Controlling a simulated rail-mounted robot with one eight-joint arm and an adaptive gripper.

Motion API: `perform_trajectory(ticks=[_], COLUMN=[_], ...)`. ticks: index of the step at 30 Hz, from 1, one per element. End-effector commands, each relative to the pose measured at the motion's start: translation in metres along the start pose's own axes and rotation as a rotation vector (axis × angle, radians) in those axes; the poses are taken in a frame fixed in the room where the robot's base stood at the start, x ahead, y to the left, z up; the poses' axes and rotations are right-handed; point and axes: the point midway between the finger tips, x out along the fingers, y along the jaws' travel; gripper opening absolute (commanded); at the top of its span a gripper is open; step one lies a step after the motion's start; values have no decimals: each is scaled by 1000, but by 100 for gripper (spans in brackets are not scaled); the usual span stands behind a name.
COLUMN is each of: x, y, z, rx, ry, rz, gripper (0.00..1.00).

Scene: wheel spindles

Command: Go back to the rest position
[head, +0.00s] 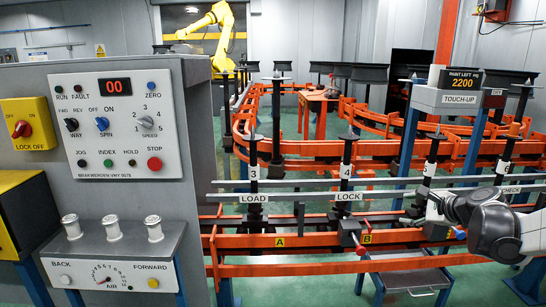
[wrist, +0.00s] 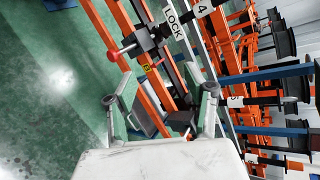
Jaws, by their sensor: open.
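My gripper (head: 432,212) is at the right of the head view, at the end of my white and black arm, in front of the orange rails. In the wrist view my gripper (wrist: 160,98) has its two fingers spread wide apart, with nothing held between them. A dark lock block with red-tipped levers (head: 350,234) stands on the rail under the LOCK sign, left of my gripper in the head view. The same block (wrist: 142,40) shows beyond the fingertips in the wrist view, apart from them.
Orange rails (head: 290,270) run across the front, with spindles (head: 252,150) standing along them. A control panel (head: 125,125) stands at the left. A TOUCH-UP box (head: 460,98) is at the upper right. A low grey cart (head: 412,280) stands below the rails. Green floor (wrist: 55,75) is clear.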

Motion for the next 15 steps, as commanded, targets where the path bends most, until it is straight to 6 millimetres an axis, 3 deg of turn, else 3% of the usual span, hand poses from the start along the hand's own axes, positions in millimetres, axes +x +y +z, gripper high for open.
perform_trajectory(ticks=[1,6,15], x=[-8,-35,-91], y=[3,22,66], z=[21,75,150], rx=[-60,-281,-679], ry=[2,15,20], rz=[25,106,241], gripper=[49,49,49])
